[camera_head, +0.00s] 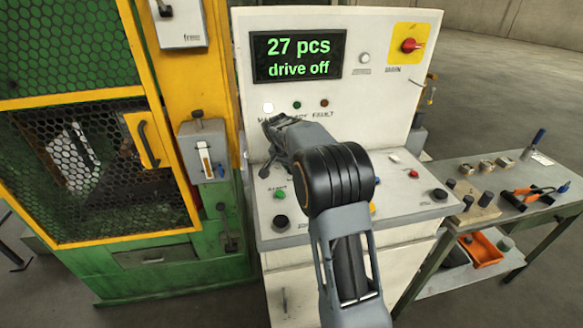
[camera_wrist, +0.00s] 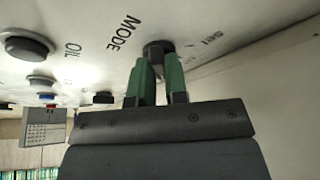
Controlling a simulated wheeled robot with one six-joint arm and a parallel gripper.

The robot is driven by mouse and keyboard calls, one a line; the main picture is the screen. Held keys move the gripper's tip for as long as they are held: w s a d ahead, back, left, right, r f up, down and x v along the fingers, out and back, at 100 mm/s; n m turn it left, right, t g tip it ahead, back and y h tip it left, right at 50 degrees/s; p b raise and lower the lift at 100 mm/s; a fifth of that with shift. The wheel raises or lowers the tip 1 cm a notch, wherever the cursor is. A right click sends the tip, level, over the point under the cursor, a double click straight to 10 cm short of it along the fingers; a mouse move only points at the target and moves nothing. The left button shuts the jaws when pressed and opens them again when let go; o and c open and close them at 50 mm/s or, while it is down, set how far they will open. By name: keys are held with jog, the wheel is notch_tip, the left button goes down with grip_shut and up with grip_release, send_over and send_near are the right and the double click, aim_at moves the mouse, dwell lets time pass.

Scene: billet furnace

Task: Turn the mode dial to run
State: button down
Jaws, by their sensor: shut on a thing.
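The mode dial (camera_wrist: 157,46) is a dark round knob on the pale panel in the wrist view, beside the printed word MODE. My gripper (camera_wrist: 159,64) has its two green fingers on either side of the knob and is shut on it. The dial's pointer is hidden or too dark to read, so I cannot tell its setting. A label that seems to read "set" is printed on the other side of the dial. In the head view my arm covers the dial. The display (camera_head: 299,56) on the console reads "27 pcs" and "drive off".
The console desk (camera_head: 404,205) carries a green button (camera_head: 279,194), a red button (camera_head: 414,174) and black knobs. A red switch on a yellow plate (camera_head: 403,57) is at upper right. A yellow-green mesh guard (camera_head: 70,150) stands left. A tool table (camera_head: 470,170) stands right.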

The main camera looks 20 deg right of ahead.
jog(key=shift+m, duration=0.3)
dwell(0.4)
jog(key=c, duration=1.1)
grip_release()
jog(key=shift+c, duration=0.2)
jog(key=v, duration=1.3)
jog(key=shift+a+r, duration=0.15)
jog(key=shift+r, duration=0.3)
jog(key=shift+w, duration=0.15)
